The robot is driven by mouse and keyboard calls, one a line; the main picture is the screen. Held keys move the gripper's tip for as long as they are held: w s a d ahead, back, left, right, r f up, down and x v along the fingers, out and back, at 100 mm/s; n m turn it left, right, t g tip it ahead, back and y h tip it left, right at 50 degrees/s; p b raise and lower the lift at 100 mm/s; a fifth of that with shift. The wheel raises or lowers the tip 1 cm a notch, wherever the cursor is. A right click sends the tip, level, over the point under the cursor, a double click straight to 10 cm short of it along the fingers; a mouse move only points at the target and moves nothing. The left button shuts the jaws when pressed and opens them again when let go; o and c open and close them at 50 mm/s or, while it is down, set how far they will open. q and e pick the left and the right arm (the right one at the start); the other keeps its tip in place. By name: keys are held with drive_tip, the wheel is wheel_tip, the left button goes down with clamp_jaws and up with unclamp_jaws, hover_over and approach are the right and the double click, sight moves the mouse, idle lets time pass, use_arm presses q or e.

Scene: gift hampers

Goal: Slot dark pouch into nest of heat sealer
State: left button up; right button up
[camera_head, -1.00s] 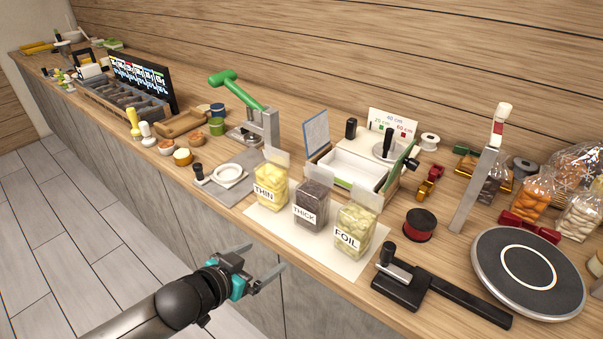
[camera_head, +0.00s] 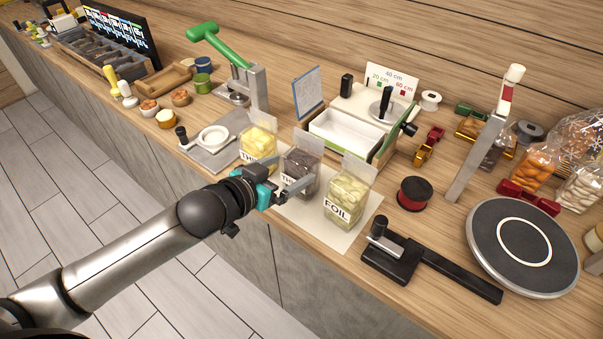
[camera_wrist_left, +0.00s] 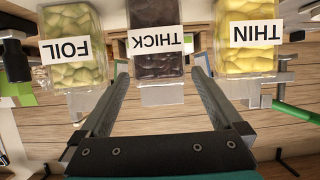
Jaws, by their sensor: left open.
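The dark pouch (camera_head: 301,163), labelled THICK, stands upright on a pale mat (camera_head: 358,226), between the yellow THIN pouch (camera_head: 259,143) and the pale green FOIL pouch (camera_head: 347,196). My left gripper (camera_head: 290,178) is open in front of the dark pouch and partly hides it. In the left wrist view the dark pouch (camera_wrist_left: 156,68) shows upside down, centred ahead of the spread fingers (camera_wrist_left: 159,78); I cannot tell if they touch it. A black device with a long arm (camera_head: 395,258) lies at the front right; I cannot tell whether it is the heat sealer. My right gripper is not in view.
A white open tray (camera_head: 345,136) stands behind the pouches. A grey plate with a white ring (camera_head: 214,137) and a green-handled press (camera_head: 245,85) are to the left. A red spool (camera_head: 414,194) and round turntable (camera_head: 523,247) are to the right.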

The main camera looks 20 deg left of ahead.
use_arm(q)
drive_tip(key=shift+x, duration=1.6)
drive_tip(key=shift+b+x, duration=0.55)
drive_tip(key=shift+x, duration=2.05)
drive_tip(key=shift+d+r, duration=0.1)
drive_tip(key=shift+r, duration=0.05)
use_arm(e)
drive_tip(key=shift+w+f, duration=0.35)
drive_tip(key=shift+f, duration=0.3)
use_arm(q)
drive_tip(key=c, duration=1.2)
drive_tip(key=shift+r, duration=0.2)
wheel_tip(320, 180, up, 19)
drive_tip(key=p, duration=0.4)
drive_tip(key=r+n+t+y+b, duration=0.1)
drive_tip(key=n+y+b, duration=0.3)
drive_tip(key=b, duration=0.4)
hover_over(292, 168)
drive_tip(key=d, duration=0.1)
drive_tip(key=shift+s+r, duration=0.15)
drive_tip(key=shift+s, duration=0.15)
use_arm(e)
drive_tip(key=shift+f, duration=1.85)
